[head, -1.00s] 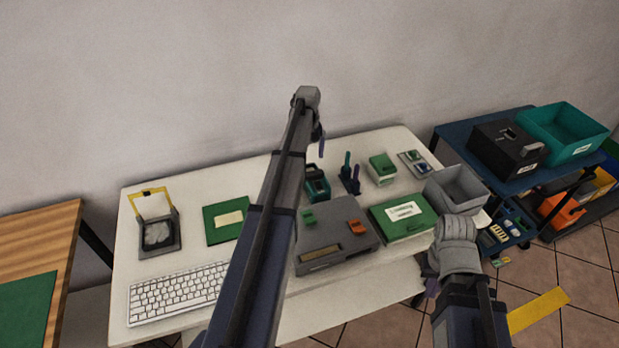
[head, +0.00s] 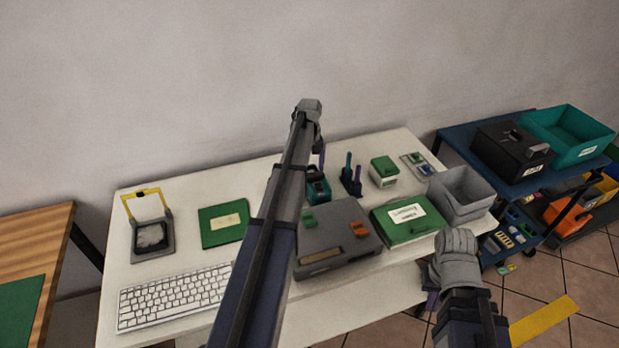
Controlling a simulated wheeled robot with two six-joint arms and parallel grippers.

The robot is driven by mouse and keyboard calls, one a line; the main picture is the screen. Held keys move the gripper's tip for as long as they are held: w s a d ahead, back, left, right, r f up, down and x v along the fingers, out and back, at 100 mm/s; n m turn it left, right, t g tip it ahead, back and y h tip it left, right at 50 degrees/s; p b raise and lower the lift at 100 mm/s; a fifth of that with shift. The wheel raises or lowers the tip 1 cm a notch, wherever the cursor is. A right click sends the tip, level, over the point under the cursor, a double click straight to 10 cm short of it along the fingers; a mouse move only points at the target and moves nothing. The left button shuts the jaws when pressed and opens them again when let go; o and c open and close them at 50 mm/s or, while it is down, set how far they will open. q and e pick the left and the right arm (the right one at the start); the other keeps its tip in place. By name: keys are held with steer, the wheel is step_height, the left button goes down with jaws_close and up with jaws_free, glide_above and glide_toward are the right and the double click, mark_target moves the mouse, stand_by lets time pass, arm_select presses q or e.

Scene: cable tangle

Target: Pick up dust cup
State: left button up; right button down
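A dark grey square cup with pale grey fluff inside (head: 152,238) stands at the left of the white table, and it looks like the dust cup. A yellow frame stands up at its back edge. My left gripper (head: 321,158) is over the back of the table, well to the right of the cup. My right gripper (head: 431,300) is low at the table's front right edge, far from the cup. Its fingers are mostly hidden behind the wrist. Nothing is seen held.
A white keyboard (head: 175,296) lies in front of the cup and a green folder (head: 224,222) to its right. A grey device (head: 335,240), a green box (head: 406,220) and a grey bin (head: 462,196) fill the right side. A blue cart (head: 460,148) stands at the right.

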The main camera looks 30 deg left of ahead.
arm_select(q)
steer(key=c, duration=1.3)
step_height(320, 180, up, 10)
steer(key=p, duration=1)
